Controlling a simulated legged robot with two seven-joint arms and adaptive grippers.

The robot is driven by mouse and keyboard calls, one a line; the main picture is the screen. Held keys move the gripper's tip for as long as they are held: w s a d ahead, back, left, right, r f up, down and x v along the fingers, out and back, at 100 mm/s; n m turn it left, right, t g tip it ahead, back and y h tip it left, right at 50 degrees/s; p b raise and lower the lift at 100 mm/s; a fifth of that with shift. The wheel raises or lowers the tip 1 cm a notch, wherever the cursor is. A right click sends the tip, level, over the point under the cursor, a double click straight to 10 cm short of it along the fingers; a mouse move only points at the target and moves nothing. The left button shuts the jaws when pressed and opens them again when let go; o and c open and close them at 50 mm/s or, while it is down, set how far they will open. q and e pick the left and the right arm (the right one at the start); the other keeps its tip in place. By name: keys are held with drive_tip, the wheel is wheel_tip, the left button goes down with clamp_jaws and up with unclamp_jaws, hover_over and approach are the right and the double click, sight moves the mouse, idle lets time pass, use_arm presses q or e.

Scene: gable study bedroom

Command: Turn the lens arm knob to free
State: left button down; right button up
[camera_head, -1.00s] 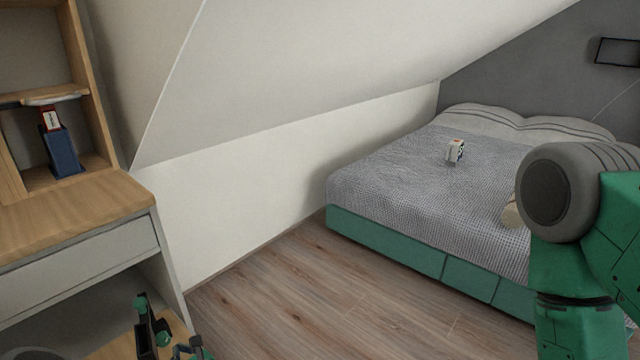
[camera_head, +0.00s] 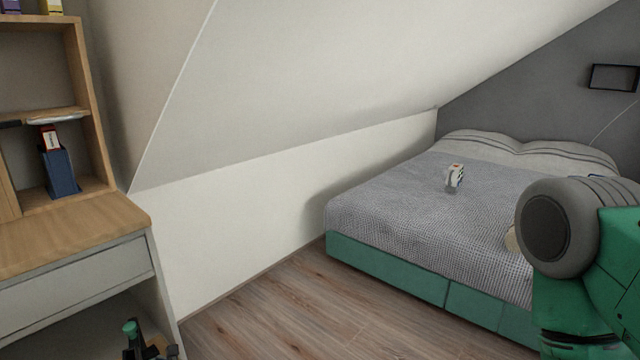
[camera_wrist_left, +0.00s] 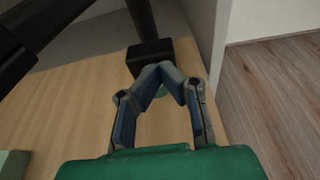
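In the left wrist view, my left gripper (camera_wrist_left: 163,72) reaches forward over a wooden surface, its two fingertips drawn together. They are right in front of a black block (camera_wrist_left: 149,56) with a dark post rising from it. I cannot tell whether the tips touch the block. No knob can be made out clearly; a small greenish patch (camera_wrist_left: 160,91) shows between the fingers. My right gripper is out of view.
The wooden desk (camera_head: 75,225) with a drawer and shelf stands at left. A dark bar (camera_wrist_left: 45,20) crosses the upper left of the wrist view. A bed (camera_head: 400,195) with a small box (camera_head: 454,175) stands at right. Floor (camera_head: 300,315) between is clear.

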use_arm(q)
drive_tip(key=shift+a, duration=0.1)
idle(0.5)
drive_tip(key=shift+s+a, duration=0.1)
drive_tip(key=shift+s, duration=0.1)
drive_tip(key=shift+s+a, duration=0.25)
drive_tip(key=shift+s+a+f, duration=0.1)
drive_tip(key=shift+s+a, duration=0.15)
drive_tip(key=shift+s, duration=0.15)
drive_tip(key=shift+s+f, duration=0.1)
idle(0.4)
drive_tip(key=shift+s+r, duration=0.1)
drive_tip(key=shift+r, duration=0.25)
drive_tip(key=shift+f+p+v, duration=0.2)
drive_tip(key=shift+p+v, duration=0.2)
drive_tip(key=shift+v, duration=0.55)
drive_tip(key=shift+f+p+v, duration=0.15)
drive_tip(key=shift+p+v, duration=0.2)
drive_tip(key=shift+v, duration=0.6)
drive_tip(key=shift+f+p+v, duration=0.2)
drive_tip(key=shift+p+v, duration=0.2)
drive_tip(key=shift+v, duration=0.55)
drive_tip(key=shift+d, duration=0.15)
